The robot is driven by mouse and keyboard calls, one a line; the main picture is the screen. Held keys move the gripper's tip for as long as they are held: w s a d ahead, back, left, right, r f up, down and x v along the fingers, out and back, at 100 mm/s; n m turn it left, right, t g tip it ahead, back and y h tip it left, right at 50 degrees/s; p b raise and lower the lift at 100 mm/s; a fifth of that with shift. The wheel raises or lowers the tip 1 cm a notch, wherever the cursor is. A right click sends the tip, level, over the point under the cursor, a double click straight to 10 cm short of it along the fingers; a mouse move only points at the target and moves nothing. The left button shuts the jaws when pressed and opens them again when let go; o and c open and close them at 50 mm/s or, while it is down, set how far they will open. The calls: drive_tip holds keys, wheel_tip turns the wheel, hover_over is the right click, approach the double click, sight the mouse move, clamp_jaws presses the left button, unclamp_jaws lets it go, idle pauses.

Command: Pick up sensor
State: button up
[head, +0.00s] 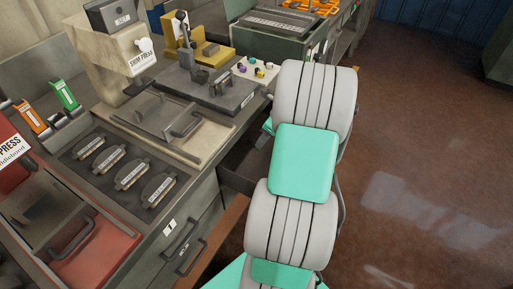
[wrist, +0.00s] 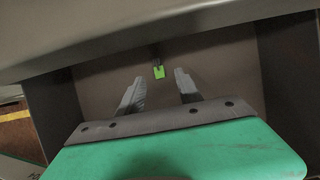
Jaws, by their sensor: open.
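A small bright green piece with a thin dark stem (wrist: 158,72), likely the sensor, shows in the wrist view on the brown floor of a drawer-like space. My gripper (wrist: 159,80) is open and empty, with its two grey fingers apart. The green piece appears between and just beyond the fingertips, apart from both. I cannot tell the exact height of the fingers above it. In the head view my arm hides the gripper and the green piece.
An open drawer (head: 238,168) sticks out from the workbench beside my arm. Its dark side wall (wrist: 291,75) stands close on the right in the wrist view. The bench top above holds brake pads (head: 128,174) and a press (head: 120,50). Open floor lies to the right.

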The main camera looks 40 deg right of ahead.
drive_tip(key=x, duration=0.4)
drive_tip(key=shift+w+a+f+b, duration=0.1)
drive_tip(key=shift+w+f+b, duration=0.1)
drive_tip(key=shift+w+b, duration=0.1)
drive_tip(key=shift+c, duration=0.3)
clamp_jaws()
